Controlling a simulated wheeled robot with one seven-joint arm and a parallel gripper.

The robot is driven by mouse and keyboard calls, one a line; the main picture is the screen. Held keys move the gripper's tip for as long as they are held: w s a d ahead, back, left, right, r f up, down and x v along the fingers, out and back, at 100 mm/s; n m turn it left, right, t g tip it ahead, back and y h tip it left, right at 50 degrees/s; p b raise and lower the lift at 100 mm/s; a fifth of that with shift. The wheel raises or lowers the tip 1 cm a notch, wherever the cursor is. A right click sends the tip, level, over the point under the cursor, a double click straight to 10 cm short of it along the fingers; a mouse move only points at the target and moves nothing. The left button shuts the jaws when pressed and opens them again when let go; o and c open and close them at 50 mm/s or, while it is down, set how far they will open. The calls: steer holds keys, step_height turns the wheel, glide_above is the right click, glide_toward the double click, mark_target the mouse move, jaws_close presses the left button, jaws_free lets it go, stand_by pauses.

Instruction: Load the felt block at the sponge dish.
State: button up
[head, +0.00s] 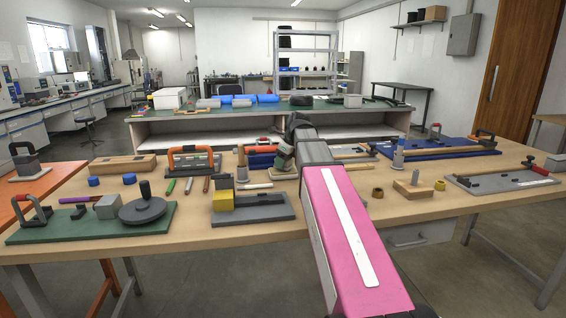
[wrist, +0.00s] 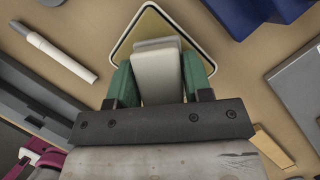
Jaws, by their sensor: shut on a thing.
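The felt block (wrist: 158,75) is a pale grey block between the green fingers of my gripper (wrist: 158,72) in the wrist view. My gripper is shut on it. The sponge dish (wrist: 150,22) is a tan, square-cornered dish with a dark and pale rim, seen beyond the block. The block overlaps the dish in this view and hides part of it; I cannot tell whether they touch. In the head view my gripper (head: 284,157) is low over the bench, just above the dish (head: 284,175), which is small and partly hidden.
A grey board with a yellow block (head: 223,201) is at left of the dish, and a white marker (wrist: 58,52) lies nearby. Red and blue items (head: 262,158) stand behind. A green board with a dark disc (head: 142,209) is farther left. Bare bench lies at front right.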

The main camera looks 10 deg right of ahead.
steer(key=shift+f, duration=0.55)
stand_by(1.4)
steer(key=shift+r, duration=0.15)
steer(key=shift+r, duration=3.4)
